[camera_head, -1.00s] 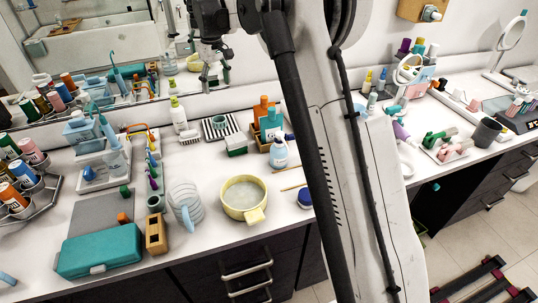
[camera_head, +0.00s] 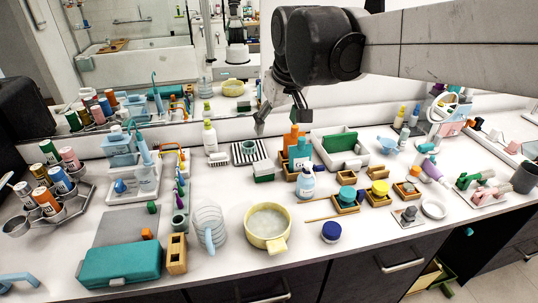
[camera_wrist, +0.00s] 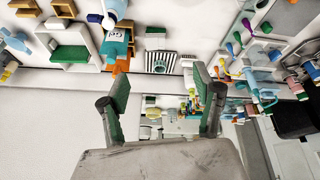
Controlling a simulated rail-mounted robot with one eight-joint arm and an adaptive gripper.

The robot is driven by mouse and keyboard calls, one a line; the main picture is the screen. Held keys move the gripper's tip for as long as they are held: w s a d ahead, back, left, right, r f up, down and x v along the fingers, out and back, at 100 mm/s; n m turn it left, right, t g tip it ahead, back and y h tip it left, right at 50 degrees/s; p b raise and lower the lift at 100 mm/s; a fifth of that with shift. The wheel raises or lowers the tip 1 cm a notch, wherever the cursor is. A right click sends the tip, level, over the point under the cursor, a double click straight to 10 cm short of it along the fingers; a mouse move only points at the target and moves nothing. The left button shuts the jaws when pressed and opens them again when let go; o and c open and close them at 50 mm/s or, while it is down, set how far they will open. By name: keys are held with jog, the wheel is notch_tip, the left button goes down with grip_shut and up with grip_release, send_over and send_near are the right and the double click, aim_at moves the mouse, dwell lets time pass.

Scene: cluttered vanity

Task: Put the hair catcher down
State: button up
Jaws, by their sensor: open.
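My gripper (camera_head: 280,110) hangs open above the back of the vanity counter, near the mirror. In the wrist view its two fingers with green pads (camera_wrist: 160,76) stand wide apart, with nothing held between them. I cannot pick out the hair catcher for certain. A striped black-and-white tray (camera_head: 238,158) with a small green cup (camera_head: 249,147) lies on the counter below and left of my gripper. The tray also shows in the wrist view (camera_wrist: 172,64), beyond the fingertips. A white ring (camera_head: 434,209) lies at the right front of the counter.
A yellow pot (camera_head: 250,226), clear jug (camera_head: 207,219) and teal case (camera_head: 120,264) line the front. Several small wooden boxes (camera_head: 347,206) crowd the middle right.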

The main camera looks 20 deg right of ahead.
jog(key=s+f+m+t, duration=0.1)
jog(key=s+f, duration=0.3)
jog(key=s, duration=0.5)
jog(key=s+f+m+t, duration=0.1)
jog(key=s+f, duration=0.3)
jog(key=s, duration=0.5)
jog(key=shift+f+t, duration=0.25)
jog(key=shift+t, duration=0.05)
jog(key=shift+f, duration=0.2)
